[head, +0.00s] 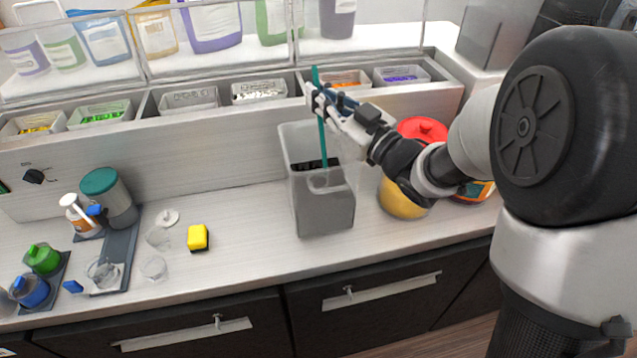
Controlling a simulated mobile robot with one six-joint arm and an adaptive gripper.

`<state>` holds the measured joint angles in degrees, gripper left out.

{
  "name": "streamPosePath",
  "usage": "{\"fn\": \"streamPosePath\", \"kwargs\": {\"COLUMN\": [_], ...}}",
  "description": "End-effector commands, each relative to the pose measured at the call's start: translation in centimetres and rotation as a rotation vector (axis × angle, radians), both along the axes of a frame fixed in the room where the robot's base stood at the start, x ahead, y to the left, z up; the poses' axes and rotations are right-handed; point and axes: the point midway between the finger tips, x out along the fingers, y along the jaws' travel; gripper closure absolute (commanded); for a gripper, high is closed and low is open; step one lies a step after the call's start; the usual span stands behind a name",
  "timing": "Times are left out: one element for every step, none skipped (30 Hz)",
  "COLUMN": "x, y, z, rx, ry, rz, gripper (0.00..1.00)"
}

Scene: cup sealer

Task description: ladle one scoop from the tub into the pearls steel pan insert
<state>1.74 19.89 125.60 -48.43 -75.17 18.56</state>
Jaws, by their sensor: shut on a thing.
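My gripper (325,100) is shut on the teal handle of the ladle (321,135), above the tub. The handle stands nearly upright and reaches down into the tub. The ladle's bowl shows faintly at the tub's dark contents; I cannot tell whether it is filled. The tub (323,215) is a tall, see-through grey container on the counter, with dark contents inside. Pan inserts sit in a row in the raised rail behind it. One looks empty and grey (188,101), and one holds white and dark bits (259,92). I cannot read which one is the pearls insert.
Inserts with yellow (38,127), green (100,117), orange (347,82) and purple (402,78) contents share the rail. A clear guard with bags stands behind. A red-topped yellow container (403,196) is right of the tub. A yellow sponge (198,237) lies left, with clear counter between.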

Motion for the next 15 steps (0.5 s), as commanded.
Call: {"fn": "streamPosePath", "kwargs": {"x": [0.0,0.0,0.0,0.0,0.0,0.0,0.0,0.0,0.0,0.0,0.0,0.0,0.0,0.0,0.0], "y": [0.0,0.0,0.0,0.0,0.0,0.0,0.0,0.0,0.0,0.0,0.0,0.0,0.0,0.0,0.0], "z": [0.7,0.9,1.2,1.4,1.6,1.9,2.2,2.4,2.7,2.9,3.1,3.3,3.6,3.8,4.0], "rx": [0.0,-0.001,-0.001,-0.001,0.0,0.0,0.0,0.0,0.0,0.0,0.001,0.001,0.001,0.001,0.001], "ry": [-0.001,-0.002,-0.002,-0.002,-0.003,-0.003,-0.003,-0.003,-0.003,-0.003,-0.002,-0.002,-0.002,-0.002,-0.002], "rz": [0.0,0.0,0.0,0.0,0.0,0.0,0.0,0.0,0.0,0.0,0.0,0.0,0.0,0.0,0.0], "gripper": [1.0,1.0,1.0,1.0,1.0,1.0,1.0,1.0,1.0,1.0,1.0,1.0,1.0,1.0,1.0]}}
